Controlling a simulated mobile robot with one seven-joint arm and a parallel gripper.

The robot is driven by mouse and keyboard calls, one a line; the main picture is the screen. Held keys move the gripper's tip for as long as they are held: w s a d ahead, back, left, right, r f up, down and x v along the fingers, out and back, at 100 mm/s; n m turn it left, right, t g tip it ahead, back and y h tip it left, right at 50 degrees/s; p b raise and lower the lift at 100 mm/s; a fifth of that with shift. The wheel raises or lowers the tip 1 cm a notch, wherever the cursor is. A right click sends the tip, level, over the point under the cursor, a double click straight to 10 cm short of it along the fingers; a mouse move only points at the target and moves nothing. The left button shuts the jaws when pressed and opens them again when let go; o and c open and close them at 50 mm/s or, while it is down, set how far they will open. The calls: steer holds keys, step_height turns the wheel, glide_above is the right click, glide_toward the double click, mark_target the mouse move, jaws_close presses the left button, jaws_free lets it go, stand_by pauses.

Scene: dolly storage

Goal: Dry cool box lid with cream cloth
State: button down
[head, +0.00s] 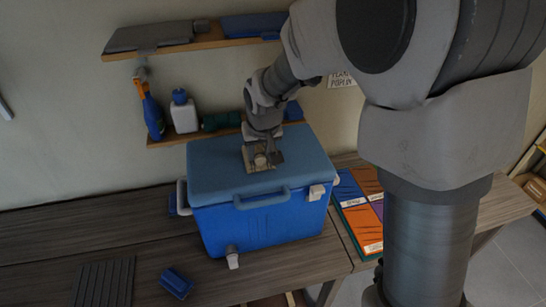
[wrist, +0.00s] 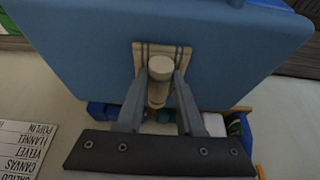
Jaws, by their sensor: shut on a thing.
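A blue cool box (head: 262,228) stands on the wooden table with its lid (head: 214,163) shut. A small square cream piece (head: 252,167), seemingly the cream cloth, lies flat on the middle of the lid. It also shows in the wrist view (wrist: 141,51), with a round cream knob (wrist: 160,68) on it. My gripper (head: 264,158) is over the piece from above, and its fingers are shut on the knob. In the wrist view the two fingers (wrist: 160,80) close on the knob's sides. The lid (wrist: 75,40) fills most of that view. Whether the lid is wet cannot be told.
A shelf (head: 165,141) behind the box holds a blue spray bottle (head: 153,115) and a white bottle (head: 184,114). A higher shelf (head: 190,45) is above. A blue object (head: 176,283) and a dark ribbed mat (head: 103,284) lie front left. Coloured sample panels (head: 360,205) lie right.

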steer(key=shift+a, duration=0.2)
steer(key=shift+d, duration=0.1)
steer(key=shift+w+d, duration=0.2)
steer(key=shift+d, duration=0.9)
steer(key=shift+w+d, duration=0.2)
steer(key=shift+d, duration=0.85)
steer(key=shift+w+d+b, duration=0.2)
steer(key=shift+w+d, duration=0.05)
steer(key=shift+d, duration=0.9)
steer(key=shift+w+d+b, duration=0.15)
steer(key=shift+w+d, duration=0.05)
steer(key=shift+d, duration=0.9)
steer(key=shift+s+a, duration=0.25)
steer(key=shift+a, duration=0.9)
steer(key=shift+s+a, duration=0.25)
steer(key=shift+a, duration=0.85)
